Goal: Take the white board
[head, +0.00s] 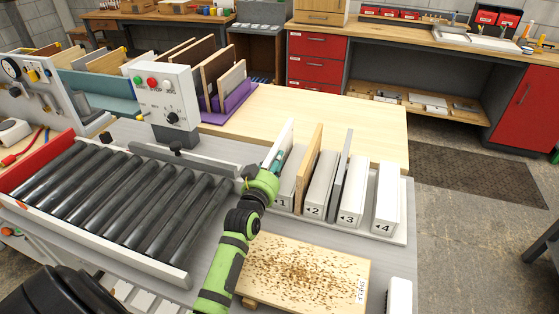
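A thin white board (284,137) stands upright at the left end of a rack with numbered blocks (384,228), beside the block marked 1. My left gripper (277,163), at the end of the green arm, is at the near end of the white board, low on it. The wrist hides much of the gripper. I cannot tell whether its fingers are closed on the board or only beside it. My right gripper is not in view.
A wooden board (309,166) and a grey board (341,176) stand farther right in the rack. A speckled board marked SHELF (300,270) lies in front. A roller conveyor (120,205) and control box (165,95) are left. Purple (230,103) and teal (100,84) racks stand behind.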

